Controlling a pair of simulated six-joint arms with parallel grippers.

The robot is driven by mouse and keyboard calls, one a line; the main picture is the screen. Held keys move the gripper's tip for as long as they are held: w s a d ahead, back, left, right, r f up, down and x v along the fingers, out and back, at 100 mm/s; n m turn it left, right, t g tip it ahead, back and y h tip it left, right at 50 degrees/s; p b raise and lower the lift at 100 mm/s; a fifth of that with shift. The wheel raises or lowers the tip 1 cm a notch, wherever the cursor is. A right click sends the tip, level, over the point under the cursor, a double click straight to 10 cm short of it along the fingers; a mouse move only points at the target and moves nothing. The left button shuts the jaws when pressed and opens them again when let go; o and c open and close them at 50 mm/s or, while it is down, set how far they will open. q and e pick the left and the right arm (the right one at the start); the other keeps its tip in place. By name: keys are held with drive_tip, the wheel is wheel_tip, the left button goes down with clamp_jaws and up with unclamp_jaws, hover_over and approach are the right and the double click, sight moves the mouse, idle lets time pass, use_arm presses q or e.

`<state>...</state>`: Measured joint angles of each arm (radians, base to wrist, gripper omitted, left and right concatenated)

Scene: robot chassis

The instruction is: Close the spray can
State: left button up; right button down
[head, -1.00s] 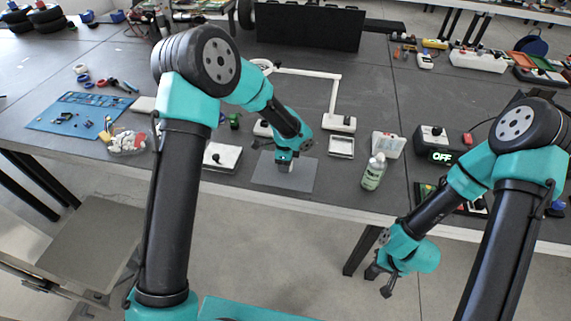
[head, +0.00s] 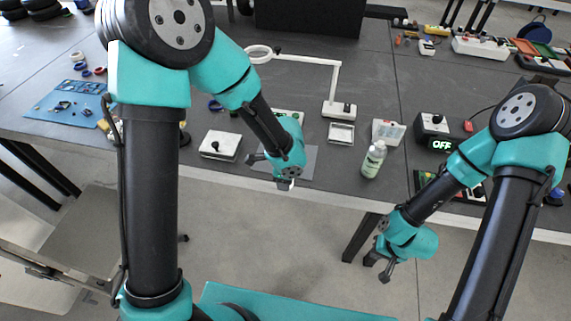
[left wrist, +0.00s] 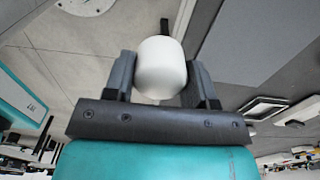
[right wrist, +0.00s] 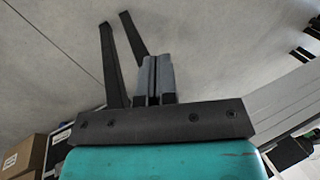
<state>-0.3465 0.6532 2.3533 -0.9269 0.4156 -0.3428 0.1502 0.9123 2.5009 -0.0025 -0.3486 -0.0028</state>
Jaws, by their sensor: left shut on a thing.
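The spray can (head: 374,160) stands upright near the table's front edge, right of the grey mat. It has a pale green body with a label and a narrower white top. My left gripper (head: 287,183) is left of the can, over the front of the grey mat. It is shut on a smooth white cap, seen between its fingers in the left wrist view (left wrist: 161,68). My right gripper (head: 378,270) hangs low in front of the table, away from the can. Its fingers are together and empty in the right wrist view (right wrist: 153,80).
The grey mat (head: 304,160) lies at the table's front edge. A white box with a black knob (head: 220,146) is left of it. A small white-framed tray (head: 341,133), a white lamp (head: 338,108) and a box with an OFF display (head: 436,141) stand around the can.

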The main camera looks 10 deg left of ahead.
use_arm(q)
drive_tip(key=shift+s+d+r, duration=0.1)
drive_tip(key=shift+s+d, duration=0.05)
drive_tip(key=shift+s, duration=0.55)
use_arm(e)
drive_tip(key=c, duration=1.9)
unclamp_jaws()
